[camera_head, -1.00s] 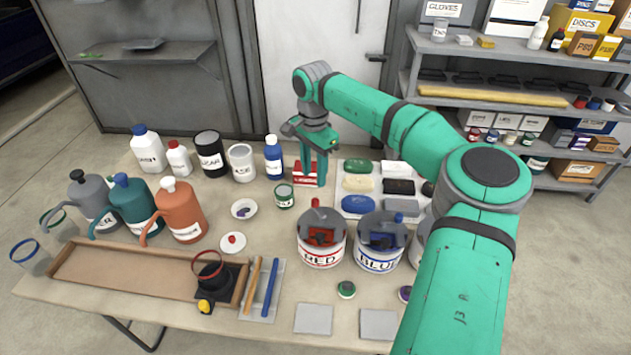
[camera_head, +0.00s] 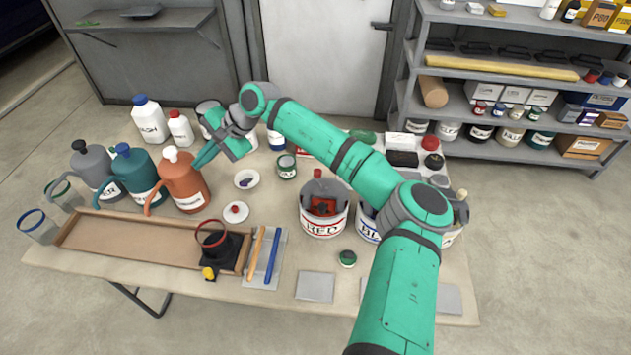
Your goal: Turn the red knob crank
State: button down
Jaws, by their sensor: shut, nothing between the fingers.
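The RED can (camera_head: 322,224) is white with red lettering and stands near the middle of the table. A grey lid part and a small red knob (camera_head: 318,173) are on top, with a red block (camera_head: 323,207) in the can's open front. My gripper (camera_head: 198,162) is shut and empty, above the table, close to the orange jug in the picture. It is well to the left of the RED can and apart from it. The BLUE can (camera_head: 367,228) stands to the right, mostly hidden behind my arm.
Grey, teal and orange jugs (camera_head: 184,184) stand at left, with white bottles (camera_head: 150,118) behind. A wooden tray (camera_head: 150,276) lies in front. A white bowl (camera_head: 247,179) and a small green can (camera_head: 287,168) lie between the jugs and the RED can.

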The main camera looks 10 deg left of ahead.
jog(key=s+a+r+g+y, duration=0.1)
jog(key=s+a+r+y, duration=0.7)
jog(key=a, duration=0.5)
notch_tip(320, 180, up, 10)
jog(key=d+m+t+y, duration=0.3)
jog(key=m+t+y, duration=0.3)
jog(key=t, duration=0.1)
jog(key=w+d+f+m+t+h, duration=0.1)
jog(key=w+d+m+t+h, duration=0.15)
jog(key=d+m+t, duration=0.6)
jog(key=m+t+h, duration=0.5)
jog(key=m+h, duration=1.3)
jog(key=h, duration=0.5)
send_near(317, 175)
jog(key=shift+g, duration=0.25)
jog(key=w, duration=0.4)
jog(key=w+d, duration=0.1)
jog(key=w, duration=0.1)
jog(key=shift+w+r, duration=0.2)
